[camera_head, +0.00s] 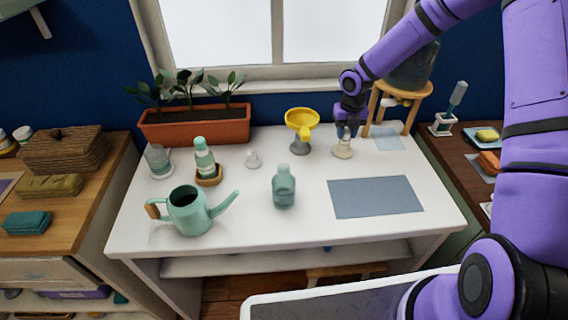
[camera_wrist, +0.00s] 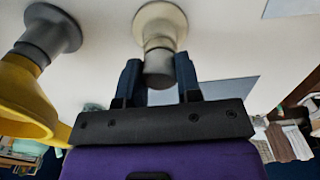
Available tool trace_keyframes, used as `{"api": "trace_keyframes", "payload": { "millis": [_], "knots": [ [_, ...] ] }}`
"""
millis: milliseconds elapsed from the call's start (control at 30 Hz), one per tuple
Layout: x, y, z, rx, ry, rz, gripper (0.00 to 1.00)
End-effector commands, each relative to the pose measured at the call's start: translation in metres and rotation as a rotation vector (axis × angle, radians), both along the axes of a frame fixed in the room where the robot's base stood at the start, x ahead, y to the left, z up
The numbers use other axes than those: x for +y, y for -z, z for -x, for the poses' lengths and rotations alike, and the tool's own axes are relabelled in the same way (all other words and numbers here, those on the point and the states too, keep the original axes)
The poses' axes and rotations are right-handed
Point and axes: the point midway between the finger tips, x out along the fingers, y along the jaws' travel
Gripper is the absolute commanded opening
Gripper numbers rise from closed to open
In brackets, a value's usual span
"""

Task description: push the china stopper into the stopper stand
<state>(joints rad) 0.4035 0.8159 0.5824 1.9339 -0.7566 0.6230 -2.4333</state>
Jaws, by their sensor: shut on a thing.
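The stopper stand (camera_head: 342,151) is a cream piece with a flared round base, upright on the white table below my gripper (camera_head: 347,129). In the wrist view the stand (camera_wrist: 160,18) shows at the top centre. My gripper (camera_wrist: 159,80) is shut on the pale china stopper (camera_wrist: 158,66), held between its two dark fingers. The stopper lines up with the stand's narrow neck and appears to meet it. How deep it sits in the stand is hidden. In the head view the fingers mostly hide the stopper.
A yellow funnel (camera_head: 301,118) in a grey stand (camera_head: 300,147) is close on the left. A wooden stool (camera_head: 400,92) with a dark vessel is behind right. A blue-grey mat (camera_head: 375,197) lies bare in front.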

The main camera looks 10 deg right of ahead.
Motion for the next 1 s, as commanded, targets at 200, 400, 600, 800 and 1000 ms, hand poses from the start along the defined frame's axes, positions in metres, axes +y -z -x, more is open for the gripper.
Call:
{"api": "trace_keyframes", "payload": {
  "millis": [200, 400, 600, 800, 1000],
  "knots": [
    [0.0, 0.0019, 0.0, 0.0, 0.0, 0.0, 0.0],
    [-0.0001, 0.0019, 0.0002, 0.001, 0.0, 0.0, 0.55],
    [-0.0001, 0.0017, 0.0001, 0.0, 0.0, 0.0, 0.62],
    [-0.0001, 0.0016, 0.0001, 0.0, 0.001, 0.0, 0.62],
    [-0.0001, 0.0013, 0.0, 0.0, 0.001, 0.0, 0.62]
  ]
}}
